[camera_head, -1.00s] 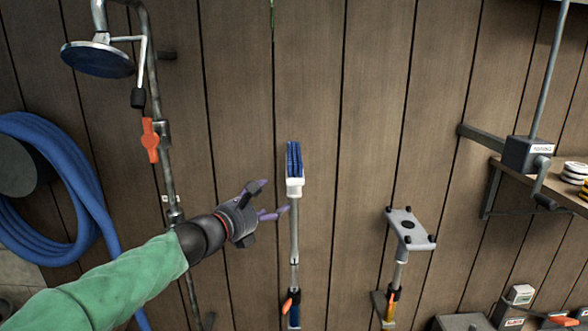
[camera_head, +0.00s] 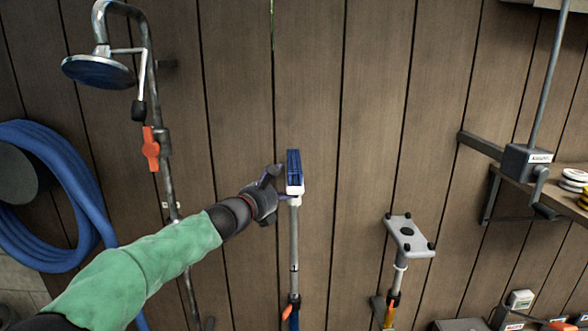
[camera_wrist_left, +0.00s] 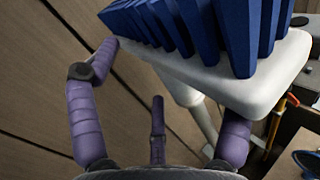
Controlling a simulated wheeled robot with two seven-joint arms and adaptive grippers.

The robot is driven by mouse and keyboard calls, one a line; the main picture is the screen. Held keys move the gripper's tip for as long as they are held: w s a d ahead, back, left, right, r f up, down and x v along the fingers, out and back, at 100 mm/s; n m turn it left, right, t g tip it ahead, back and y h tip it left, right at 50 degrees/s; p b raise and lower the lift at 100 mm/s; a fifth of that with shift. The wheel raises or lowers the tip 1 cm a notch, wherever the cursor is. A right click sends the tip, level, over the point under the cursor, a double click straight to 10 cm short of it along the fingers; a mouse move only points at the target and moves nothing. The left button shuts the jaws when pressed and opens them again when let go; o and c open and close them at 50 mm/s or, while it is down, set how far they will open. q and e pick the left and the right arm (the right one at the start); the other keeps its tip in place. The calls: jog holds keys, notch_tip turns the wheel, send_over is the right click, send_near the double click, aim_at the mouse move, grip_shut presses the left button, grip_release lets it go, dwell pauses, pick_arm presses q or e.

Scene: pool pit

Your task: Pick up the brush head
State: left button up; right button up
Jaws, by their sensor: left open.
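The brush head (camera_head: 294,172) has blue bristles on a white base and sits upright on top of a grey pole (camera_head: 294,240) by the plank wall. My left gripper (camera_head: 280,190) is at the left side of the brush head, close to its white base. In the left wrist view the brush head (camera_wrist_left: 230,75) fills the top right, with its white base above the fingers. The open purple fingers (camera_wrist_left: 165,120) are spread below and around the base and the neck. I cannot tell whether a finger touches it. My right gripper is not in view.
A grey plate-headed pole (camera_head: 409,236) stands to the right. A shower pipe with an orange valve (camera_head: 151,148) and a coiled blue hose (camera_head: 70,215) are at the left. A wooden shelf (camera_head: 545,188) with a crank box (camera_head: 527,160) is at the right.

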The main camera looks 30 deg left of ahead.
aim_at(288, 161)
pick_arm(q)
jog(key=shift+w, duration=0.6)
jog(key=shift+d, duration=0.1)
jog(key=shift+c, duration=0.2)
jog(key=c, duration=1.3)
jog(key=shift+o, duration=0.2)
notch_tip(288, 161, up, 9)
jog(key=p, duration=0.4)
jog(key=shift+r, duration=0.55)
